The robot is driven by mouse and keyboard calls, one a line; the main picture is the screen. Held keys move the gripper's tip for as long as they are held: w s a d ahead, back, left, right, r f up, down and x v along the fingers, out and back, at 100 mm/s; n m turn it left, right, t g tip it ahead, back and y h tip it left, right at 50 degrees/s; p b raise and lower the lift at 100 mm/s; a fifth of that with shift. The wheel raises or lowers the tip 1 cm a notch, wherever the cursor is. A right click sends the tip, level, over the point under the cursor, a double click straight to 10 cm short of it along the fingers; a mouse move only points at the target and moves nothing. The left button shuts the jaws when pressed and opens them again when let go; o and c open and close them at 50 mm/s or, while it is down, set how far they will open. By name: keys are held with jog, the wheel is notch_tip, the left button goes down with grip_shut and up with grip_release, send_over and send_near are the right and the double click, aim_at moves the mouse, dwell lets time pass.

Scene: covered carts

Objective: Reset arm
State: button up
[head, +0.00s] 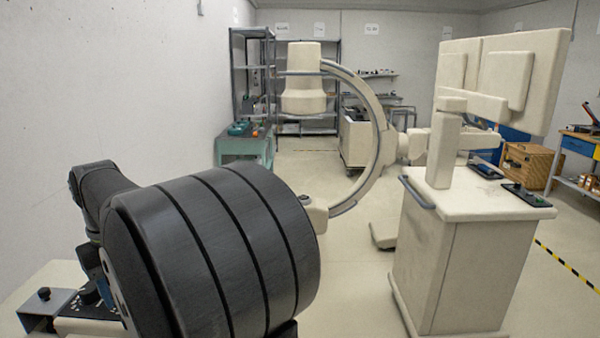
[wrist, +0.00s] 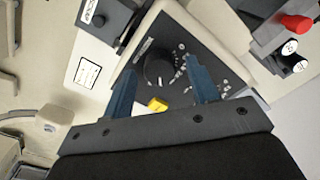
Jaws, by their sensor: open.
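My gripper (wrist: 163,90) shows in the wrist view with its two blue fingers apart and nothing between them that it holds. Beyond the fingers is a dark control panel with a black round knob (wrist: 158,68) and a small yellow part (wrist: 157,104). The fingers overlap the panel in the picture; I cannot tell whether they touch it. In the head view a large dark arm link of mine fills the lower left, and the gripper itself is not seen there.
A beige cart (head: 450,260) with twin monitor panels (head: 505,75) stands at right. A C-shaped arm machine (head: 378,130) is behind. A teal bench (head: 245,148) and grey shelves (head: 252,70) are at the back left. A red knob (wrist: 296,24) shows in the wrist view's upper right.

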notch_tip(320, 180, up, 17)
notch_tip(320, 180, down, 17)
jog(key=shift+r, duration=0.1)
jog(key=shift+f+n, duration=0.3)
jog(key=shift+f, duration=0.05)
jog(key=n, duration=0.4)
jog(key=shift+r+n, duration=0.1)
jog(key=shift+n, duration=0.3)
jog(key=n, duration=0.4)
jog(key=shift+n, duration=0.3)
jog(key=shift+r, duration=2.15)
